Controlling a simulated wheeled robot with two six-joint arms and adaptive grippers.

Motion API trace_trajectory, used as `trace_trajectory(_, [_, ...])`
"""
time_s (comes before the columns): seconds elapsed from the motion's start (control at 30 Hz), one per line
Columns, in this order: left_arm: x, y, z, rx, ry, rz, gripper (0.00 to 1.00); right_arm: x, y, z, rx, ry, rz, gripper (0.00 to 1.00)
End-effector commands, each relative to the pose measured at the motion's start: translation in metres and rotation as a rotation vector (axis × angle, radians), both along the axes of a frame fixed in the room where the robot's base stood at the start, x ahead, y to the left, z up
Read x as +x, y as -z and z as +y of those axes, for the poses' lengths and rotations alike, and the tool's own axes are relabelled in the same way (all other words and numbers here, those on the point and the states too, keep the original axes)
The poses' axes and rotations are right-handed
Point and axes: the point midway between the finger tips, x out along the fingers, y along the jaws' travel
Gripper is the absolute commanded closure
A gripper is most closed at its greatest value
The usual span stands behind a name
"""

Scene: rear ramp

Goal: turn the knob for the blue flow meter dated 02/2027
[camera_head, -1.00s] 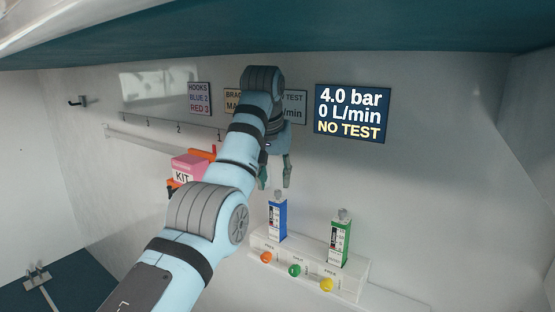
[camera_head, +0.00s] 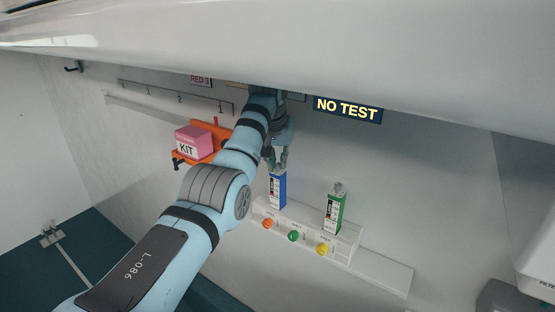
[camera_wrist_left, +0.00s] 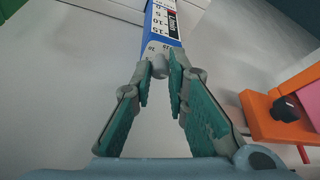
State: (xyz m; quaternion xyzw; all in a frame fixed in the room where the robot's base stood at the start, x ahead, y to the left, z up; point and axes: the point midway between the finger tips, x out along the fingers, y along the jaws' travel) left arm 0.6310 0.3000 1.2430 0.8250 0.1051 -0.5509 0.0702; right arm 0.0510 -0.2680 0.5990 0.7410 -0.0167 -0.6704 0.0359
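The blue flow meter (camera_head: 278,190) stands upright on the white manifold, at the left. Its top and scale show in the left wrist view (camera_wrist_left: 164,28). Its small grey knob (camera_wrist_left: 160,69) sits on top. My left gripper (camera_head: 277,161) is right above the meter. In the left wrist view its fingertips (camera_wrist_left: 160,74) are on both sides of the knob, and seem to touch it. The green flow meter (camera_head: 334,213), with a grey knob (camera_head: 338,188), stands to the right. The date labels are too small to read. My right gripper is not in view.
Orange (camera_head: 267,223), green (camera_head: 293,236) and yellow (camera_head: 322,249) round knobs line the front of the white manifold (camera_head: 345,247). A pink kit box (camera_head: 193,143) sits on an orange holder at left. A display (camera_head: 347,109) reads NO TEST. A white overhang covers the top.

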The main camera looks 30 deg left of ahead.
Motion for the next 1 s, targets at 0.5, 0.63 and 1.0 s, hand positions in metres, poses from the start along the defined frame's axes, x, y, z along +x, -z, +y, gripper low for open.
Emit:
trace_trajectory(0.5, [0.0, -0.002, 0.001, 0.0, 0.08, 0.0, 1.0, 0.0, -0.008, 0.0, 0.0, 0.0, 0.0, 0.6])
trace_trajectory(0.63, [0.0, -0.003, 0.002, 0.001, 0.158, 0.0, 1.0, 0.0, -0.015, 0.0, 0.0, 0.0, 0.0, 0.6])
trace_trajectory(1.0, [0.0, -0.002, 0.004, 0.0, 0.416, 0.0, 1.0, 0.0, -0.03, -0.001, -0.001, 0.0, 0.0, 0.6])
